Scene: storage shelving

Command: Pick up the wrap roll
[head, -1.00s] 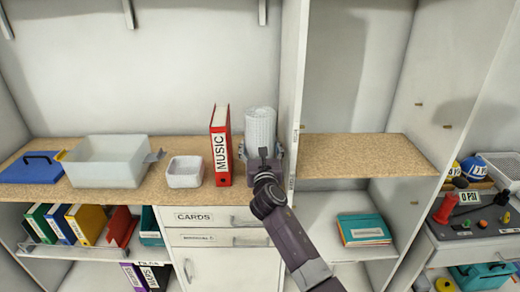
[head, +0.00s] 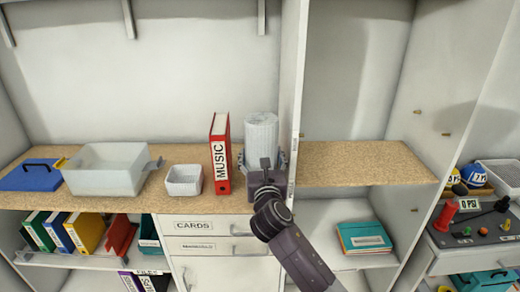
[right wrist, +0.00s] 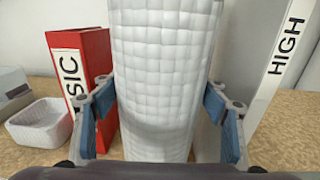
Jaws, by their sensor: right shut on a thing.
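The wrap roll (head: 261,132) is a white, quilted upright cylinder on the wooden shelf, between the red MUSIC binder and the white divider. In the right wrist view the wrap roll (right wrist: 166,75) fills the middle. My right gripper (head: 264,168) is at its lower part, and its blue finger pads (right wrist: 166,108) sit on both sides, shut on it. The roll's base is hidden by the gripper in both views. My left gripper is not in view.
The red MUSIC binder (head: 220,155) stands close to the left of the roll. The white divider (head: 293,120) is close on the right. A small white basket (head: 184,180) and a larger translucent bin (head: 105,172) stand further left. The shelf right of the divider (head: 360,163) is clear.

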